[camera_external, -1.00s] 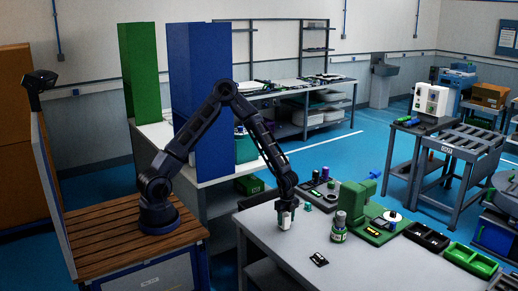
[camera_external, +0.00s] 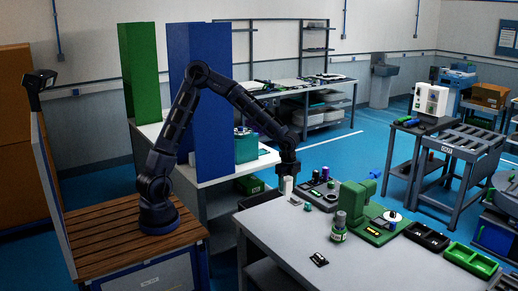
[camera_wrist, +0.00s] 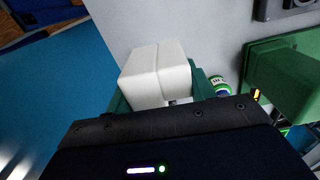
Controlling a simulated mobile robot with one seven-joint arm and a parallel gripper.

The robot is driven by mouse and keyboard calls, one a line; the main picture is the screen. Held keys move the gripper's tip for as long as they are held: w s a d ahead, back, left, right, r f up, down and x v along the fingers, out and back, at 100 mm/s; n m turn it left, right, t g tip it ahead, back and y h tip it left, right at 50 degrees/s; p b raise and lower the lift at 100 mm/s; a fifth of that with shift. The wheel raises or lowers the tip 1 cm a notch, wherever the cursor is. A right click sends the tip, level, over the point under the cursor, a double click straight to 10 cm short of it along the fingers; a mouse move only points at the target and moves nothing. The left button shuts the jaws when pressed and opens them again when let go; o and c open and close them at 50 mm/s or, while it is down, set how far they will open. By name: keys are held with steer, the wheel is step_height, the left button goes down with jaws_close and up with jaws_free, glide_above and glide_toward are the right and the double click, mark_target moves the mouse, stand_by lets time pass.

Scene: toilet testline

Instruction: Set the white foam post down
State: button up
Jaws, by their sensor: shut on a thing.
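The white foam post (camera_external: 288,185) is a small pale block held below my gripper (camera_external: 288,174) near the far left edge of the grey table (camera_external: 290,240). In the wrist view the post (camera_wrist: 155,72) shows as a white block with a seam down it, between the green fingers of my gripper (camera_wrist: 160,95). My gripper is shut on it. The post's lower end is hard to make out, and I cannot tell how far it is above the table.
A green machine (camera_external: 358,205) stands on the table, with a green-and-white bottle (camera_external: 338,228) in front. A dark tray with small parts (camera_external: 325,190) lies just right of my gripper. A flat black item (camera_external: 319,259) lies forward. The table's front is mostly bare.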

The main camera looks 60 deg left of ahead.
steer(key=w+a+r, duration=0.2)
steer(key=w+a, duration=0.5)
steer(key=w, duration=0.3)
steer(key=w+a+r, duration=0.2)
steer(key=w+a, duration=0.5)
steer(key=w, duration=0.4)
steer(key=w+a+r, duration=0.2)
steer(key=w+a, duration=0.5)
steer(key=w, duration=0.3)
steer(key=shift+n, duration=0.4)
steer(key=f, duration=1.9)
steer(key=shift+d+f, duration=0.3)
steer(key=shift+f, duration=0.6)
steer(key=o, duration=1)
steer(key=shift+c, duration=0.2)
steer(key=shift+r, duration=0.1)
